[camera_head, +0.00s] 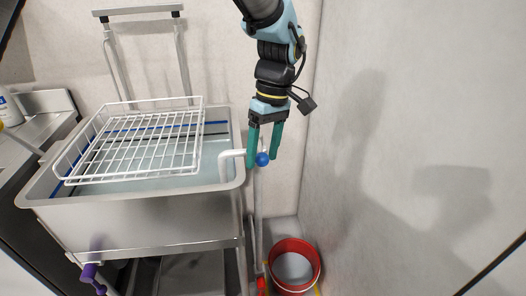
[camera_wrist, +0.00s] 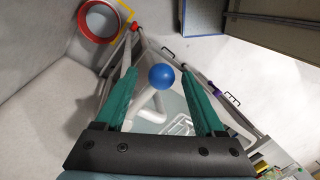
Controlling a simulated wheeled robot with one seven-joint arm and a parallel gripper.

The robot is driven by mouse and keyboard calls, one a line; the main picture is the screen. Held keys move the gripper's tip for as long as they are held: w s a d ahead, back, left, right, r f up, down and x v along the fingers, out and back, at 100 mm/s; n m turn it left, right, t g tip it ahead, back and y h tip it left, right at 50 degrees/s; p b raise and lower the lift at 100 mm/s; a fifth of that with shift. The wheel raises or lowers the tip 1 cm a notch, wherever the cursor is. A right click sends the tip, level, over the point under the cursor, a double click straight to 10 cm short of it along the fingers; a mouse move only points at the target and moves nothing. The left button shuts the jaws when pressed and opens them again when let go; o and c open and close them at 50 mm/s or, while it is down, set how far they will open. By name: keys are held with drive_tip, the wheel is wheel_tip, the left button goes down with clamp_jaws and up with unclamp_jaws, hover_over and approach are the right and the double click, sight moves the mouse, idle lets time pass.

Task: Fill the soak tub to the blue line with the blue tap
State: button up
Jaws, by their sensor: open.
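The soak tub (camera_head: 145,226) is a steel sink at the left in the head view. A blue line (camera_head: 215,123) runs along its inner wall, and greyish water (camera_head: 130,186) shows inside below a white wire rack (camera_head: 150,146). The blue tap knob (camera_head: 262,159) is a ball beside the white spout (camera_head: 226,155) at the tub's right corner. My gripper (camera_head: 262,163) is open and points down, its green fingers on either side of the blue knob. In the wrist view the knob (camera_wrist: 161,77) shows between the fingers (camera_wrist: 158,82). I cannot tell whether they touch it, or whether water flows.
A red bucket (camera_head: 314,266) stands on the floor right of the tub, with a red knob (camera_head: 261,283) beside it. A purple handle (camera_head: 93,274) is at the tub's lower left. A plain wall (camera_head: 420,120) closes the right side.

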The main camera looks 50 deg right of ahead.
wheel_tip(320, 180, up, 11)
drive_tip(key=d+b, duration=0.2)
drive_tip(key=shift+s+f+b, duration=0.15)
drive_tip(key=shift+b, duration=0.15)
idle(1.7)
drive_tip(key=w+a+f+h, duration=0.1)
drive_tip(key=w+a+f, duration=0.2)
drive_tip(key=w+a, duration=0.75)
drive_tip(key=w+a+f+h, duration=0.1)
drive_tip(key=w+a+f, duration=0.1)
drive_tip(key=w+a, duration=0.85)
drive_tip(key=w+a+f, duration=0.1)
drive_tip(key=a+f, duration=0.2)
drive_tip(key=a, duration=1.1)
drive_tip(key=w+a+f+t, duration=0.1)
drive_tip(key=a+f, duration=0.2)
drive_tip(key=a, duration=1)
drive_tip(key=shift+a+n, duration=0.3)
drive_tip(key=shift+a, duration=0.1)
drive_tip(key=shift+c, duration=0.2)
